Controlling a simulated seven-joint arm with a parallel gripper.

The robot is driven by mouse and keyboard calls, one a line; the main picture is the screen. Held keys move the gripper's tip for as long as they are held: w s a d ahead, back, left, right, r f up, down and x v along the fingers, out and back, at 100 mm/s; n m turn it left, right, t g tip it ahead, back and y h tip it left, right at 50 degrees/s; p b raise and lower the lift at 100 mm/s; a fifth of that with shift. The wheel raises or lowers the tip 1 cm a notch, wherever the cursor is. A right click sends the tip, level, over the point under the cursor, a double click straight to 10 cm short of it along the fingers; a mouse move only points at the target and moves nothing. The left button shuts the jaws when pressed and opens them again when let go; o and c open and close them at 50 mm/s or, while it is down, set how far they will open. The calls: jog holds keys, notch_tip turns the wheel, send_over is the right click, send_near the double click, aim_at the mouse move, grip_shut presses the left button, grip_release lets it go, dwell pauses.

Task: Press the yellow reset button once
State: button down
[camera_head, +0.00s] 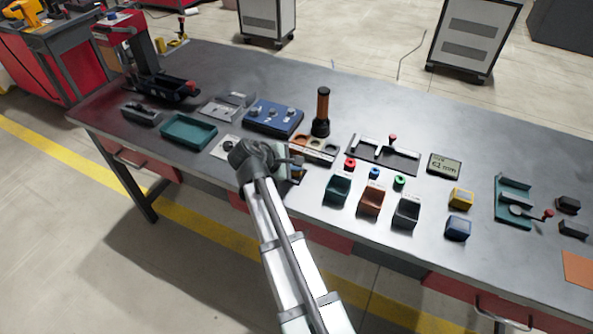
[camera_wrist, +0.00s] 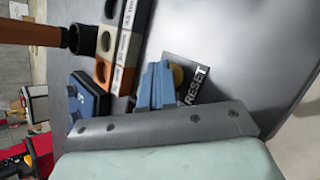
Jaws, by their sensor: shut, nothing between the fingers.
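The yellow reset button (camera_wrist: 178,75) shows in the wrist view as a small rounded yellow edge beside a dark plate lettered RESET (camera_wrist: 195,84). My gripper's blue fingers (camera_wrist: 156,86) are together, with nothing between them. Their tips lie right beside the button in this view and hide most of it. I cannot tell whether they touch it. In the head view my gripper (camera_head: 293,168) is low over the bench near its front edge, and the button cannot be made out clearly there.
A three-hole block (camera_head: 315,147) and an upright brown-handled tool (camera_head: 322,112) stand just behind my gripper. A blue panel with knobs (camera_head: 273,117) is to the left. Green (camera_head: 337,190), brown (camera_head: 371,201) and dark bins are to the right. Bare bench lies farther back.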

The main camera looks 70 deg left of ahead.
aim_at(295, 173)
jog(key=shift+r, duration=0.8)
jog(key=shift+r, duration=0.1)
jog(key=shift+r, duration=2.4)
